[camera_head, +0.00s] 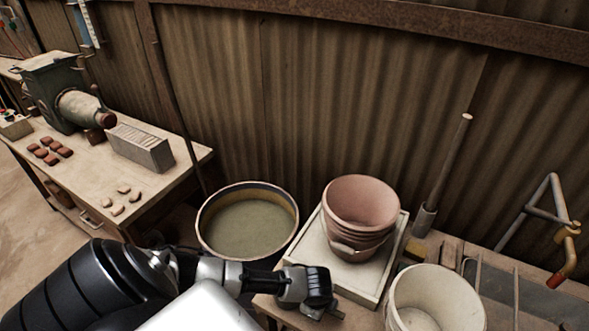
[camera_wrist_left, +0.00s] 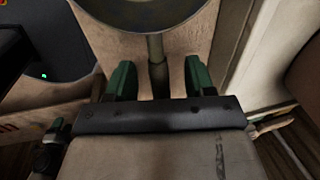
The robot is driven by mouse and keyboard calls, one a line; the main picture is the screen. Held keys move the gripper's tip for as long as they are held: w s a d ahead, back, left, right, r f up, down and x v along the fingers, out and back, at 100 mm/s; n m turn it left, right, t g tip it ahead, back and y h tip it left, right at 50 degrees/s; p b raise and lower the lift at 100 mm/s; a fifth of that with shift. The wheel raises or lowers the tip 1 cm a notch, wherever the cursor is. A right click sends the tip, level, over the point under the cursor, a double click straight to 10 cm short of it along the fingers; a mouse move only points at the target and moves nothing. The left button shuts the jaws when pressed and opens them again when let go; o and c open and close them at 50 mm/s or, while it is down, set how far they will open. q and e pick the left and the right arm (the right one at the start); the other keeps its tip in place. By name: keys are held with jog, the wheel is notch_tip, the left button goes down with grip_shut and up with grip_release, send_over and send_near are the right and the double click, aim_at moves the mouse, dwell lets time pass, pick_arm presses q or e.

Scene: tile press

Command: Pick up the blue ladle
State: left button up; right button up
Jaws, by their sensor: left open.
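In the left wrist view a round, shallow bowl (camera_wrist_left: 150,12) at the top edge joins a thin handle (camera_wrist_left: 157,62). This looks like the ladle, though it appears dull grey rather than clearly blue. My left gripper (camera_wrist_left: 157,75) is open, with one green finger on each side of the handle and visible gaps between. I cannot tell how far down the handle sits relative to the fingertips. In the head view my left gripper (camera_head: 318,304) is over the near edge of the bench. I cannot make out the ladle there. My right gripper is not in view.
A pink bucket (camera_head: 361,203) stands in a pale tray (camera_head: 388,262) behind the gripper. A white bucket (camera_head: 433,300) is to its right. A tub of murky liquid (camera_head: 248,222) is to the left. A wooden pole (camera_head: 447,165) leans on the corrugated wall.

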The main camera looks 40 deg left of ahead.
pick_arm(q)
grip_shut()
dwell(0.3)
jog(key=shift+r, duration=0.15)
